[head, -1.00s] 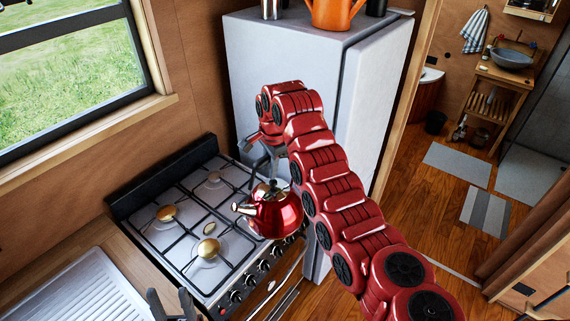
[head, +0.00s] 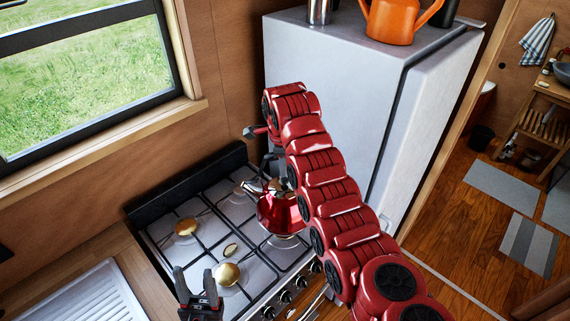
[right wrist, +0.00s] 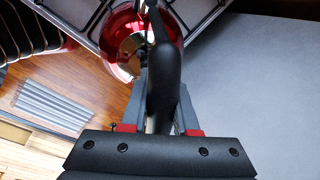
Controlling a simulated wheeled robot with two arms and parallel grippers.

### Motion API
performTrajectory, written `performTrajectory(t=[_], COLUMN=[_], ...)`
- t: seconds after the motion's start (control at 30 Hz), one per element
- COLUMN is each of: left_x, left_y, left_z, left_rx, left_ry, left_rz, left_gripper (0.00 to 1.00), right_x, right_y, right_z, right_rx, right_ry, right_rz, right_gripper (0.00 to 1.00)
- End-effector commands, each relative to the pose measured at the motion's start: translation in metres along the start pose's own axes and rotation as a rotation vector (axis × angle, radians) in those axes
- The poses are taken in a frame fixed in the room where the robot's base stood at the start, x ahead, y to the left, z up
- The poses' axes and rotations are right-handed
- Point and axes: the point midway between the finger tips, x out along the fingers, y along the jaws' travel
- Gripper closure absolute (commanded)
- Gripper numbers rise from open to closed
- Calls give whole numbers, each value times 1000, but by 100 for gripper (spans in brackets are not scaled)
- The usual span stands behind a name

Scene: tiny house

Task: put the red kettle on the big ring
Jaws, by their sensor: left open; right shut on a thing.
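The red kettle (head: 278,215) is over the right part of the stove in the head view, near the front right ring (head: 286,242), which shows partly below it. I cannot tell whether its base touches the grate. My right gripper (right wrist: 163,105) is shut on the kettle's black handle (right wrist: 165,75) in the right wrist view; in the head view my right arm partly hides the kettle. Other rings are the front left (head: 228,274), back left (head: 186,227) and back right (head: 250,187). My left gripper (head: 198,283) is open and empty near the stove's front left.
A grey fridge (head: 335,75) stands right of the stove, with an orange pot (head: 392,20) on top. The stove's black back rail (head: 185,183) runs along the wall below the window. A ribbed sink drainer (head: 85,298) lies left. The left rings are clear.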

Motion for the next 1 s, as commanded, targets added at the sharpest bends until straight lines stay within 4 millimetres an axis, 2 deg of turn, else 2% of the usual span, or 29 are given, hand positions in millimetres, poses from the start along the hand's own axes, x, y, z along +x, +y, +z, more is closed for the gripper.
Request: performTrajectory(t=[0.27, 0.8, 1.0], left_x=[2, 11, 11], left_y=[0, 0, 0], left_z=[0, -2, -2], left_rx=[0, 0, 0], left_ry=[0, 0, 0], left_rz=[0, 0, 0], left_gripper=[50, 50, 50], right_x=[5, 48, 55], right_y=[0, 8, 9], right_z=[0, 0, 0], right_rx=[3, 3, 3], right_ry=[0, 1, 0], right_rz=[-3, -3, -6], right_gripper=[100, 100, 100])
